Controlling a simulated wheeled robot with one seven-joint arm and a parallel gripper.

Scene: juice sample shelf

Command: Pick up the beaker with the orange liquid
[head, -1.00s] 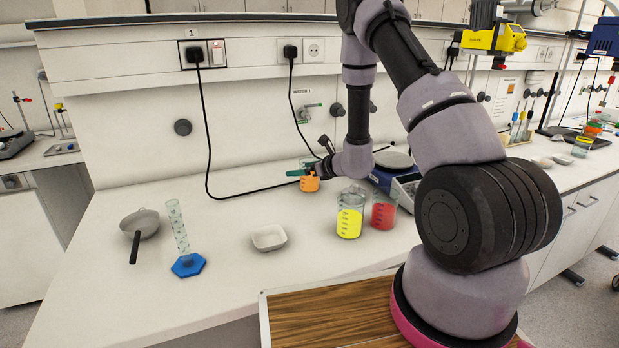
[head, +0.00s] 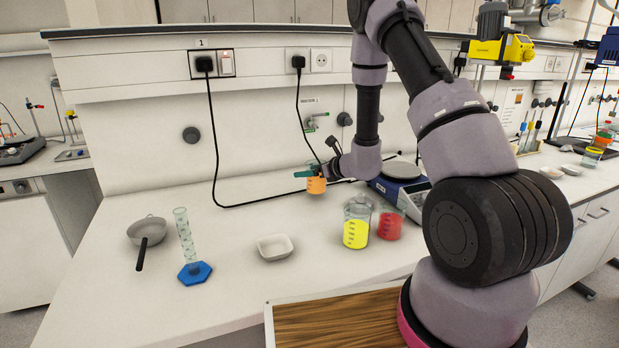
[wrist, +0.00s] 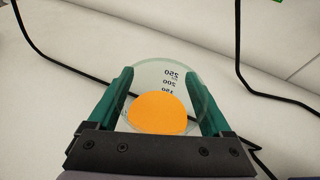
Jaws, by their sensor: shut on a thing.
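The beaker with orange liquid (head: 316,185) is held in my gripper (head: 312,172) over the back of the bench, left of the balance. In the wrist view, the beaker (wrist: 160,112) sits between the two green fingers of my gripper (wrist: 165,100), which press on its sides. The orange liquid and the printed marks up to 250 show through the glass. In the head view, the beaker's upper part is partly hidden by the fingers. It appears upright and seems a little above the bench top.
A beaker with yellow liquid (head: 356,232) and one with red liquid (head: 390,224) stand to the right, near the blue balance (head: 398,180). A white dish (head: 274,246), a graduated cylinder (head: 186,236) and a pan (head: 147,230) stand left. A black cable (head: 240,206) runs behind.

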